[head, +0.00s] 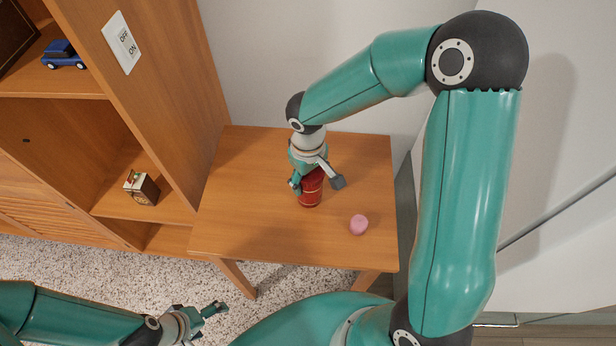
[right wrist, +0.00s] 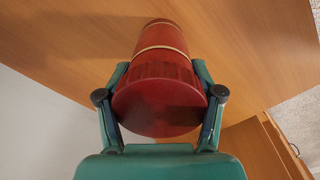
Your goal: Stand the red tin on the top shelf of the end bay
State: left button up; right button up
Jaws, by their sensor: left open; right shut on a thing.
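The red tin (head: 311,190), a cylinder with gold bands, is upright at the middle of the small wooden table. My right gripper (head: 316,179) is shut on it from above. In the right wrist view the tin (right wrist: 158,95) sits between the two fingers, its flat dark red end facing the camera. I cannot tell whether its base touches the table. The wooden shelf unit (head: 165,95) stands left of the table; its nearest bay shows an upper shelf (head: 45,83) and lower ones. My left gripper (head: 211,314) is open and empty, low over the carpet.
A blue toy car (head: 63,55) stands on the upper shelf and a small box (head: 141,188) on a lower one.

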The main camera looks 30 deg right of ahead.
jog(key=o, duration=1.2)
jog(key=shift+r, duration=0.1)
